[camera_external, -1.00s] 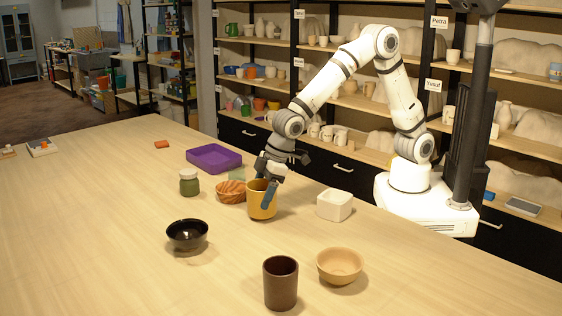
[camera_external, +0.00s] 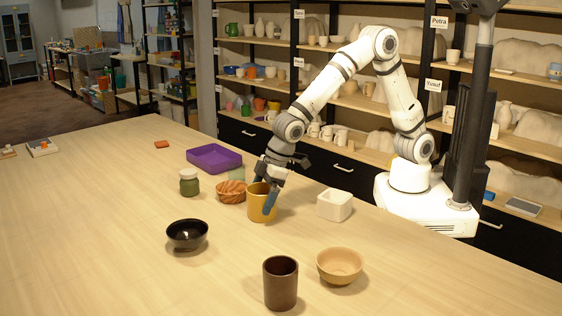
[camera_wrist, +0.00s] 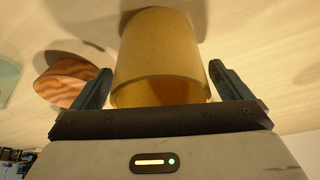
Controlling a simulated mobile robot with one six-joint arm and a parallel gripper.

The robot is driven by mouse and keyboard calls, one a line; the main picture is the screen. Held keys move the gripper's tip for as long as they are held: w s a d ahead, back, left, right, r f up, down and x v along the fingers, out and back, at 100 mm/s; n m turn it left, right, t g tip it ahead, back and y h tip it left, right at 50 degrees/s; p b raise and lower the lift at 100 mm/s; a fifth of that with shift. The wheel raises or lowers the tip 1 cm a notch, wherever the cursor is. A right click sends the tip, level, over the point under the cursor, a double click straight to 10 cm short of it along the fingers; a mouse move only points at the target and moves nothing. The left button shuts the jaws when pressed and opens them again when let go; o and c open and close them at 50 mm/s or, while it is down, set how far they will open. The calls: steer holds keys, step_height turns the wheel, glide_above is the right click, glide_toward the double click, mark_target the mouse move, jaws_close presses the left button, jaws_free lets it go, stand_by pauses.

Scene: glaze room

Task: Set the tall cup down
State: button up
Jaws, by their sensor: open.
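A mustard-yellow tall cup (camera_external: 258,207) stands upright on the pale wooden table in the external view. It also fills the upper middle of the wrist view (camera_wrist: 160,55), its open rim toward my gripper. My gripper (camera_external: 264,187) is open around the cup, one finger on either side. In the wrist view my gripper (camera_wrist: 160,68) shows a gap between each finger and the cup wall.
Close by are a striped wooden bowl (camera_external: 231,192), a green jar (camera_external: 189,183) and a white square pot (camera_external: 334,205). A purple tray (camera_external: 214,157) lies behind. A black bowl (camera_external: 187,236), brown cup (camera_external: 281,284) and tan bowl (camera_external: 340,265) stand nearer. The left table is mostly clear.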

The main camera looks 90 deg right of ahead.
steer(key=b+v, duration=0.1)
steer(key=v, duration=1.1)
steer(key=s+d+r+m+h, duration=0.1)
steer(key=s+d, duration=0.2)
steer(key=d, duration=0.4)
steer(key=s+d+r+m, duration=0.1)
steer(key=s+d, duration=0.3)
steer(key=d, duration=0.4)
steer(key=s+d+f+m+g, duration=0.1)
steer(key=s+d+f+m, duration=0.1)
steer(key=s+d, duration=0.9)
steer(key=s, duration=0.4)
steer(key=shift+d+f+h, duration=0.3)
steer(key=shift+d+h, duration=0.1)
